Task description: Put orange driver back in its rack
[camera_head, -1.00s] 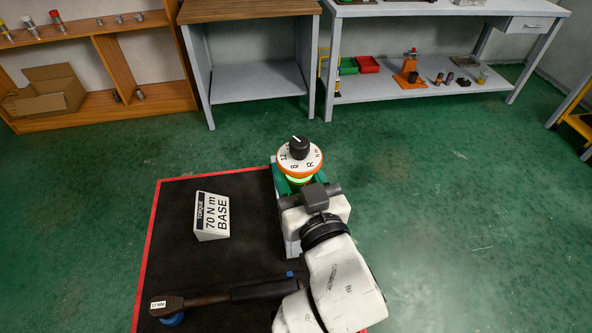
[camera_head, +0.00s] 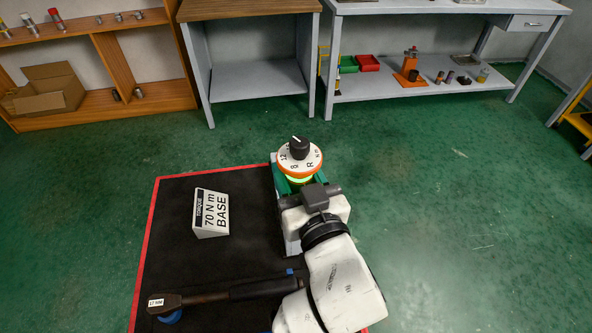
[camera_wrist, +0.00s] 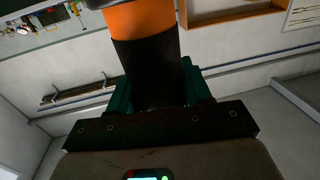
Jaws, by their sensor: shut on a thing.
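My gripper (camera_wrist: 160,95) has green fingers and is shut on the orange driver, an upright orange-and-black cylinder (camera_wrist: 146,45) in the wrist view. In the head view the held tool shows from above as a white dial (camera_head: 315,160) with an orange rim, a black knob and a lit green ring under it. The dial carries marks such as 12, 8 and R. The lower end of the driver is hidden. I cannot pick out its rack in either view.
A black mat (camera_head: 180,255) with a red border carries a 70 N m BASE block (camera_head: 211,213) and a torque wrench (camera_head: 265,288). A wooden-topped table (camera_head: 250,10) and a grey bench (camera_head: 440,8) stand behind, with an orange tool (camera_head: 408,72) on the bench's lower shelf.

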